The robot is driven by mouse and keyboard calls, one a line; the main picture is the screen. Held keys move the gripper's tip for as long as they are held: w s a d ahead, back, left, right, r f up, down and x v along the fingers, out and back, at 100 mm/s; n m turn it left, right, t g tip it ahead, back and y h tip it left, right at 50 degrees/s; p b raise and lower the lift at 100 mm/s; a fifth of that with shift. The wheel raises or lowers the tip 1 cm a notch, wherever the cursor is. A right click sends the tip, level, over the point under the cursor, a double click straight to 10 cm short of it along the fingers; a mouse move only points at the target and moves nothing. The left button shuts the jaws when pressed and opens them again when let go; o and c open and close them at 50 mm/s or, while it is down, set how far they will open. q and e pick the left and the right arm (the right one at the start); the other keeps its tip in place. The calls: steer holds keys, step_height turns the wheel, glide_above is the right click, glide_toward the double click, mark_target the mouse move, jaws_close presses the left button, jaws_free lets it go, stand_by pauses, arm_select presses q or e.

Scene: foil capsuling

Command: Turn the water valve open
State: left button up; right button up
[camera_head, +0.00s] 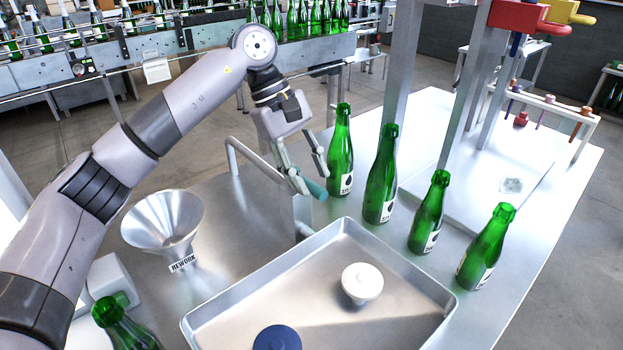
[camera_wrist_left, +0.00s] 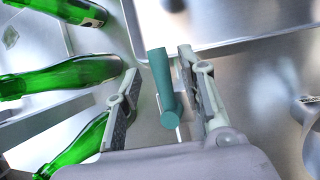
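The water valve has a teal handle (camera_head: 316,188) beside a bent grey pipe (camera_head: 252,160) behind the metal tray. My left gripper (camera_head: 314,182) reaches down over the handle with its fingers spread. In the left wrist view the teal handle (camera_wrist_left: 160,82) lies between the open fingers of my left gripper (camera_wrist_left: 158,62). The handle is nearer the right-hand finger there, with a clear gap to the left-hand one. Whether it touches the right-hand finger I cannot tell. My right gripper is not in view.
Several green bottles stand close to the right of the valve, the nearest being one bottle (camera_head: 340,150). A metal tray (camera_head: 232,300) holds a white knob-like piece (camera_head: 362,282) and a blue one (camera_head: 277,338). A funnel (camera_head: 163,222) marked REWORK is at left.

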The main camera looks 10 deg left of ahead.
arm_select(q)
steer(key=s+v, duration=0.1)
steer(key=v, duration=0.9)
steer(key=shift+w, duration=0.45)
steer(key=shift+f, duration=0.1)
